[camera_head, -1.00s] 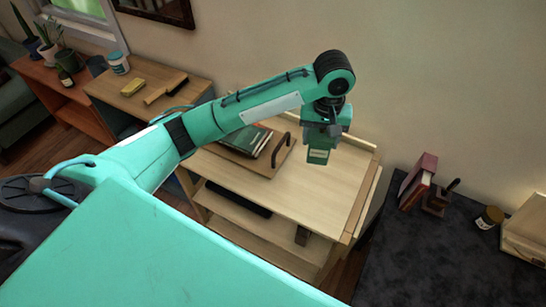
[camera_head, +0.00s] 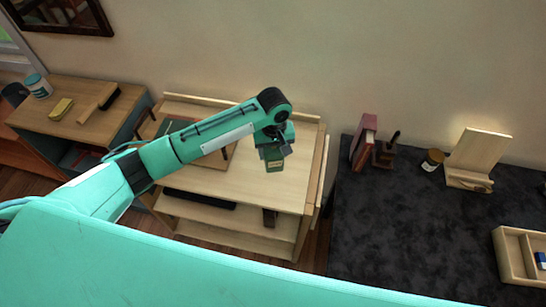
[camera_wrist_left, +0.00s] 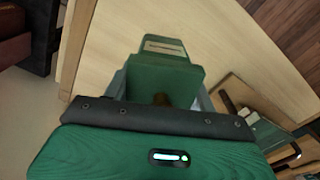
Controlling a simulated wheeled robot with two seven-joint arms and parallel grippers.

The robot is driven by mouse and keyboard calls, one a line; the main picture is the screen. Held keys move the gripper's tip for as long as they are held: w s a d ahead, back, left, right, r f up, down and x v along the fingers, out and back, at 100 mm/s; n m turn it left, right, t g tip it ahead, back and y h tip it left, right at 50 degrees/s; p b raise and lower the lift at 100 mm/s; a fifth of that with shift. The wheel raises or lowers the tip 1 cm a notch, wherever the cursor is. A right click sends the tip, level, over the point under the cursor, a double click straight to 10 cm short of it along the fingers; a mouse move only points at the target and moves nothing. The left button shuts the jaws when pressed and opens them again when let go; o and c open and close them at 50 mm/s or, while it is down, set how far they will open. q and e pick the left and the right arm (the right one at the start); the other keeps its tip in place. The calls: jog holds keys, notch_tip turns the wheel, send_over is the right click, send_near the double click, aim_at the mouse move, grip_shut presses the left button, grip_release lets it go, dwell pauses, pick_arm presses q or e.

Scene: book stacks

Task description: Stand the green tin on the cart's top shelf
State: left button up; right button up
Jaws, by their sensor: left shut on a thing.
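The green tin (camera_head: 274,160) hangs below my left gripper (camera_head: 273,150), which is shut on it. The tin has a pale label and also shows in the left wrist view (camera_wrist_left: 160,75), between the fingers. It is over the pale wooden top shelf (camera_head: 285,190) of the cart, toward its right part. I cannot tell whether its base touches the shelf. My left arm crosses the cart's left part and hides some of it. My right gripper is not in view.
A wooden tray (camera_head: 217,158) lies on the shelf's left part, partly behind my arm; it shows in the wrist view with green books (camera_wrist_left: 262,130). Bare shelf lies around the tin. A dark table (camera_head: 400,220) stands right of the cart, with red books (camera_head: 363,142).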

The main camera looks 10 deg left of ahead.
aim_at(273, 160)
pick_arm(q)
jog(key=shift+f+p, duration=0.3)
jog(key=shift+f, duration=2)
jog(key=shift+f, duration=0.1)
jog(key=o, duration=1)
jog(key=shift+r, duration=0.35)
notch_tip(273, 160, up, 12)
jog(key=shift+f+b, duration=0.2)
jog(key=shift+b, duration=0.6)
